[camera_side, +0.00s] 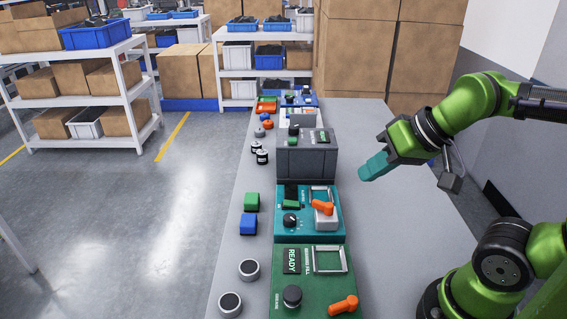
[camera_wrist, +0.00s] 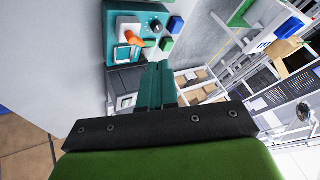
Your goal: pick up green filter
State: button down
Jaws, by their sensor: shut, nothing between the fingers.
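A small green block (camera_side: 252,201), the loose green piece that fits the name green filter, sits on the grey table left of the teal station (camera_side: 330,228). It also shows in the wrist view (camera_wrist: 166,44), beside the teal station there. My gripper (camera_side: 366,173) has teal fingers and is raised to the right of the stations, well apart from the block. The fingers (camera_wrist: 157,68) are shut together and empty. The wrist view is turned relative to the side view.
A blue block (camera_side: 249,224) sits right by the green one. Round silver-and-black pieces (camera_side: 249,269) lie along the left side. A dark green station (camera_side: 318,284) with an orange lever stands in front, a grey box station (camera_side: 306,161) behind. The table's right side is clear.

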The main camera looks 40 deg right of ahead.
jog(key=c, duration=1.8)
grip_release()
jog(key=o, duration=1.3)
jog(key=m+g+h, duration=0.4)
jog(key=m+h, duration=0.1)
send_over(252, 197)
jog(key=s+a, duration=0.5)
notch_tip(252, 197, down, 8)
jog(key=x, duration=1.6)
jog(key=shift+w+d, duration=0.1)
jog(key=shift+d, duration=0.05)
